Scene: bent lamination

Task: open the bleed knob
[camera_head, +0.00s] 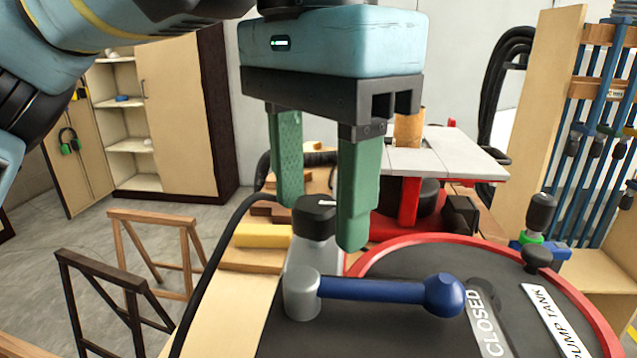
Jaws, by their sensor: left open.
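My left gripper (321,226) is open, its two green fingers pointing down. A black knob (314,202) with a white pointer mark sits on a grey valve body (313,250), between the fingers in the picture. A blue lever (375,290) with a round blue end reaches right from the grey fitting, toward a label (487,322) reading CLOSED. My right gripper is not in view.
The red-rimmed dark tank top (400,258) carries a PUMP TANK label (555,320) and a small black knob (537,258). Behind are wood blocks (262,236) and a machine with a pale table (450,152). Blue clamps (600,120) hang at right; wooden trestles (150,225) stand at left.

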